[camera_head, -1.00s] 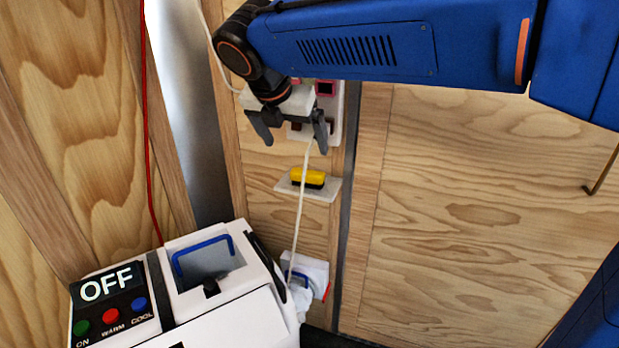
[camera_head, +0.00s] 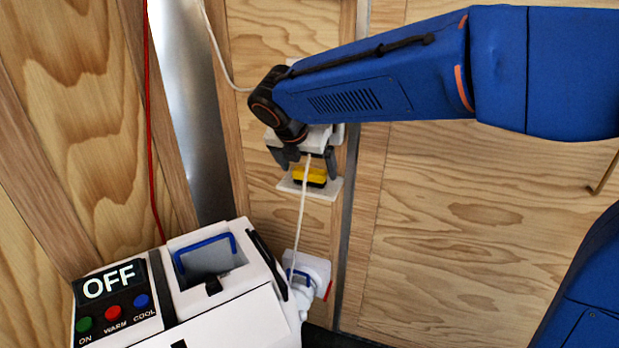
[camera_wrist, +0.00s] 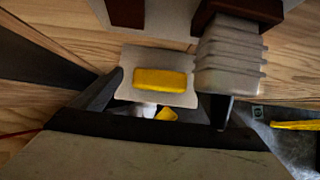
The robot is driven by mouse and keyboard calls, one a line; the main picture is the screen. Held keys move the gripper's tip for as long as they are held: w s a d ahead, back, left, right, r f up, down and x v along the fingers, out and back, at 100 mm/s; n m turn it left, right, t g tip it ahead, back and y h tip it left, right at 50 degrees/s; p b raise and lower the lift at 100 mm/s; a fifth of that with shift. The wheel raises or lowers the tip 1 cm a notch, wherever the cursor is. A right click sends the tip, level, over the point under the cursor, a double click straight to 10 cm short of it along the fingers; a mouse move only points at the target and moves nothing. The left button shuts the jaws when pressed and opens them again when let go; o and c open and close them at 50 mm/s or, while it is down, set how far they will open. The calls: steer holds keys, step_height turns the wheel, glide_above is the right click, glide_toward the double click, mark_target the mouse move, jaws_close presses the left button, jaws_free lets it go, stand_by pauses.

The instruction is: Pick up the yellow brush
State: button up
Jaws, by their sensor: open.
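The yellow brush (camera_head: 309,176) with a dark underside lies on a small white shelf (camera_head: 318,193) on the wooden wall. In the wrist view the brush (camera_wrist: 160,80) lies on the pale shelf (camera_wrist: 148,60), between and beyond the fingers. My gripper (camera_head: 306,168) is open just above the brush, with one finger on each side of it. Nothing is in its grasp. It shows in the wrist view too (camera_wrist: 165,103). Whether a finger touches the brush or shelf cannot be told.
A white machine (camera_head: 245,310) with an OFF display (camera_head: 108,282) stands below left. A white cord (camera_head: 301,225) passes in front of the shelf to a wall plug (camera_head: 305,275). A ribbed grey block (camera_wrist: 230,58) is close to the right finger.

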steer(key=shift+x, duration=1.4)
steer(key=c, duration=1.2)
steer(key=shift+o, duration=0.2)
steer(key=shift+r, duration=0.1)
steer(key=shift+r, duration=0.5)
step_height(320, 180, up, 2)
steer(key=shift+r, duration=0.15)
steer(key=s+a, duration=0.3)
steer(key=s, duration=0.5)
steer(key=s+a, duration=0.3)
steer(key=s, duration=0.6)
